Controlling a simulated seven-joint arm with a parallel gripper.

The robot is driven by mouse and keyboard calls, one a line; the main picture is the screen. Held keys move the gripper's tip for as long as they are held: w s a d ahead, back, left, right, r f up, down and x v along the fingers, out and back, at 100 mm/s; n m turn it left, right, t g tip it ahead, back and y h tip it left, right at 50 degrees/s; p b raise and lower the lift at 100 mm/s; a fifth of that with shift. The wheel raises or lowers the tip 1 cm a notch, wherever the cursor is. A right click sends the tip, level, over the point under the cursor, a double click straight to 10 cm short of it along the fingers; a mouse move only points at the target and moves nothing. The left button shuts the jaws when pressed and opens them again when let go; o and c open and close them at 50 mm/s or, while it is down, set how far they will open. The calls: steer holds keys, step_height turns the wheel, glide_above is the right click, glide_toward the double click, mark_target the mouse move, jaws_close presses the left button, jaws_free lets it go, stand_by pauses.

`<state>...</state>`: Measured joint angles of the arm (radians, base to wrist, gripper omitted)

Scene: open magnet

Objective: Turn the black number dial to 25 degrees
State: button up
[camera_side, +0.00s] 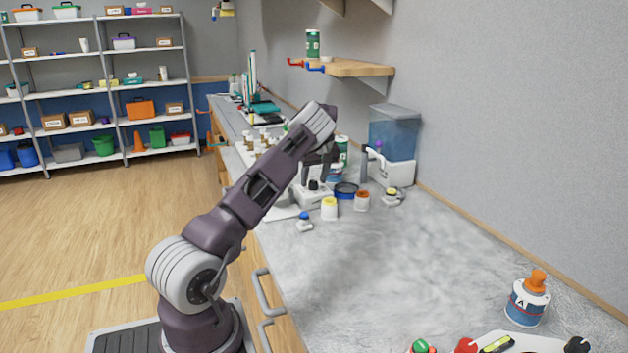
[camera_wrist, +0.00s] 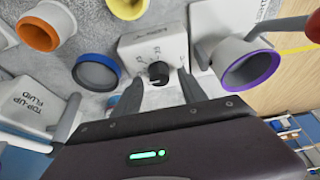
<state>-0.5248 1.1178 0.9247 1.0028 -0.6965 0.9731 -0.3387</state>
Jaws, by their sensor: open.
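The black number dial (camera_wrist: 158,71) sits on a white box (camera_wrist: 152,47) with dark number marks around it, in the upper middle of the wrist view. The dial also shows small in the side view (camera_side: 313,185), on the white box on the counter. The exact angle of the dial is too small to read. My gripper (camera_wrist: 160,79) is open and empty, with one finger to each side of the dial in the wrist view. In the side view my gripper (camera_side: 320,165) points down just above the dial; I cannot tell whether a finger touches it.
A blue-rimmed dark dish (camera_wrist: 97,72), an orange-rimmed cup (camera_wrist: 40,34) and a purple-rimmed cup (camera_wrist: 250,70) stand close around the box. A clear blue tank (camera_side: 394,132) stands behind to the right. The near middle of the grey counter (camera_side: 390,270) is clear.

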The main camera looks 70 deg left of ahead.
steer(key=shift+a+f, duration=0.1)
steer(key=shift+f, duration=0.25)
jaws_close()
steer(key=shift+r, duration=0.1)
steer(key=m+t, duration=0.1)
steer(key=m, duration=0.1)
steer(key=m+t, duration=0.1)
steer(key=m, duration=0.2)
steer(key=shift+s+h, duration=0.2)
steer(key=shift+h, duration=0.1)
steer(key=m, duration=0.2)
steer(key=m+t+h, duration=0.1)
steer(key=m, duration=0.2)
steer(key=shift+s+a+t, duration=0.1)
steer(key=shift+a+t, duration=0.05)
steer(key=shift+t, duration=0.15)
steer(key=m+h, duration=0.1)
steer(key=m, duration=0.4)
steer(key=shift+a+t+h, duration=0.15)
steer(key=shift+t+h, duration=0.25)
steer(key=m+h, duration=0.1)
steer(key=m, duration=0.3)
steer(key=shift+h, duration=0.3)
steer(key=shift+m, duration=0.4)
